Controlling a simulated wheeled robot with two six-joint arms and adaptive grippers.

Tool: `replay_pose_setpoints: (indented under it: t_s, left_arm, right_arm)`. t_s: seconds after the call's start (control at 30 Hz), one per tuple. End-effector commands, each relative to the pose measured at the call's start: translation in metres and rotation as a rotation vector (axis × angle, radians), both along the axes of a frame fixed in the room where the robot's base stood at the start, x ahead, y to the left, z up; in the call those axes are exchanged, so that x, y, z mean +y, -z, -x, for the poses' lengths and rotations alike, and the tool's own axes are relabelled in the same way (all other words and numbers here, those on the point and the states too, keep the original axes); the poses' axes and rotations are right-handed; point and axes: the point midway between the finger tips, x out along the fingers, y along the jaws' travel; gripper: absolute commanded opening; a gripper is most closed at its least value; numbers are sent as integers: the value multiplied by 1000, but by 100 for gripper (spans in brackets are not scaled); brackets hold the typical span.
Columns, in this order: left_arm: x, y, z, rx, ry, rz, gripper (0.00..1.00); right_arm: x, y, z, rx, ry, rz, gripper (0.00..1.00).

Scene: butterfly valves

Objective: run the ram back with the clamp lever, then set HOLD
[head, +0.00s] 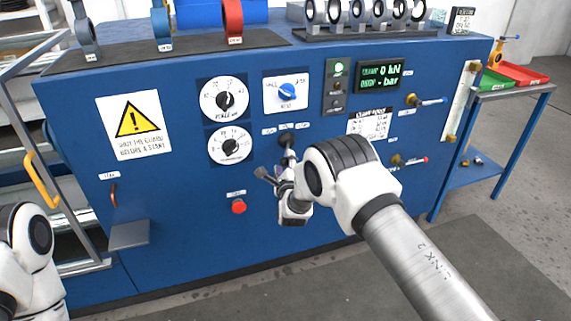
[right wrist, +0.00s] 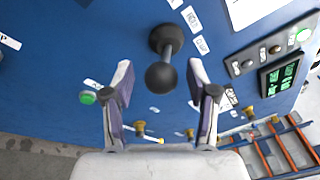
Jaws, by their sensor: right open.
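The clamp lever (head: 288,141), a short dark stem with a black ball knob, sticks out of the blue panel. The knob (right wrist: 161,77) shows large in the right wrist view, and the stem runs back to a round black boss. My right gripper (head: 273,174) is open in front of the panel, just below the lever. In the wrist view its fingers stand left and right of the knob; I cannot tell whether they touch it. The blue selector knob (head: 288,91) sits on a white plate above, its small labels hard to read. My left gripper is out of view.
A display (head: 379,76) reads 0 kN for the clamp and "- bar" below. Two dials (head: 224,98) lie left of the selector. A red button (head: 238,206) sits lower left of the lever. Valve handles (head: 432,100) project at right. A side table (head: 510,84) holds bins.

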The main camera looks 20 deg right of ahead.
Motion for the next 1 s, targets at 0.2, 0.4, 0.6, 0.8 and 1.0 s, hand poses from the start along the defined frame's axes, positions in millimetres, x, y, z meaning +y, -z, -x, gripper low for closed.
replay_pose_setpoints:
  t_s: [0.2,0.4,0.6,0.8,1.0]
  left_arm:
    - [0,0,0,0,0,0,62]
    - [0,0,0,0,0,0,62]
    - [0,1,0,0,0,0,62]
    - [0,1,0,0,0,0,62]
    - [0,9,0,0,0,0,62]
  right_arm:
    - [-2,-1,-7,0,0,1,58]
    - [-2,0,-7,0,0,1,19]
    - [-2,0,-7,0,0,1,0]
    - [-10,-1,-5,-2,-53,3,0]
    - [-31,1,0,-3,-226,-1,0]
